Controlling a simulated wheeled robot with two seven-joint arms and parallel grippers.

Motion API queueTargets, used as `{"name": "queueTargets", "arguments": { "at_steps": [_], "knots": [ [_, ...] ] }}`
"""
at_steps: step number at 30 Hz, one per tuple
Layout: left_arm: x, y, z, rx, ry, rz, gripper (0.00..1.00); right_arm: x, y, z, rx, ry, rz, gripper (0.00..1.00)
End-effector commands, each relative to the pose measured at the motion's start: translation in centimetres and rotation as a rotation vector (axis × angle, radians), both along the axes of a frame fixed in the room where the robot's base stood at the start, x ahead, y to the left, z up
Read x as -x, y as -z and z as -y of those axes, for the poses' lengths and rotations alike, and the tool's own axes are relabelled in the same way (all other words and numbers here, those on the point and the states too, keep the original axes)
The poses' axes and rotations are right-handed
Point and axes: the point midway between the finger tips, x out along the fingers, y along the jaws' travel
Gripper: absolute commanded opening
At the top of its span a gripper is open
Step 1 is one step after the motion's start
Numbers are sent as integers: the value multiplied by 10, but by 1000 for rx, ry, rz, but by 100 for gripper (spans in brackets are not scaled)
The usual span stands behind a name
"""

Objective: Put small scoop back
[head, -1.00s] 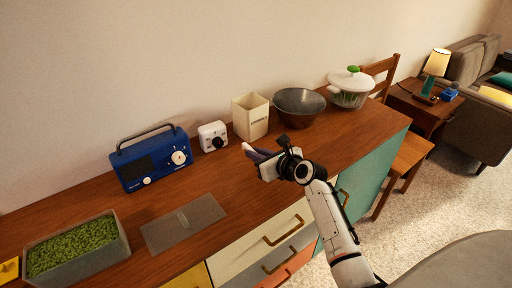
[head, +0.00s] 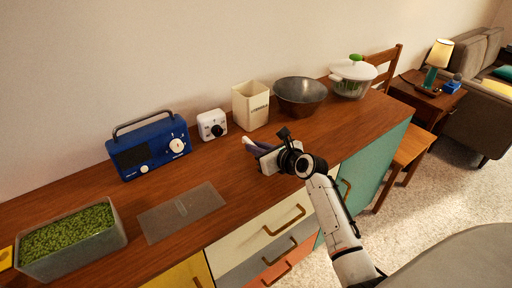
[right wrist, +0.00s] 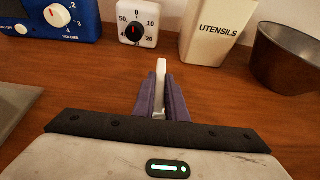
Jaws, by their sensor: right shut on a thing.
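My right gripper (head: 256,146) is over the front half of the wooden counter, its purple fingers pointing toward the wall. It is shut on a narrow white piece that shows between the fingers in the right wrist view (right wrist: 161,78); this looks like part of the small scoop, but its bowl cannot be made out. An open grey bin (head: 72,260) full of green grains stands at the far left of the counter. My left gripper is not in view.
The counter between the lid and my right gripper is clear.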

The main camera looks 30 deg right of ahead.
Motion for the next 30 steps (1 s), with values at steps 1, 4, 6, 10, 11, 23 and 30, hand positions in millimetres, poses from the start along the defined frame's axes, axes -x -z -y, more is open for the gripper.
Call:
{"name": "queueTargets", "arguments": {
  "at_steps": [1, 4, 6, 10, 11, 23, 30],
  "knots": [
    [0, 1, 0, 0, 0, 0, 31, 0, 1, 0, -1, 0, 0, 0],
    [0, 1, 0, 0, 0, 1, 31, 0, 4, 0, -1, 0, 0, 0],
    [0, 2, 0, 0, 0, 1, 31, 0, 5, 0, -1, 0, 0, 0],
    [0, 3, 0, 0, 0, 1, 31, 0, 8, 0, -1, 1, 0, 0],
    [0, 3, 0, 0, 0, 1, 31, 0, 8, 0, -1, 1, 0, 0],
    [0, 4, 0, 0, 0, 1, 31, 0, 10, 0, 0, 0, 1, 34],
    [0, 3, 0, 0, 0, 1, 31, 3, 9, 0, -1, 0, 0, 34]
  ]
}}
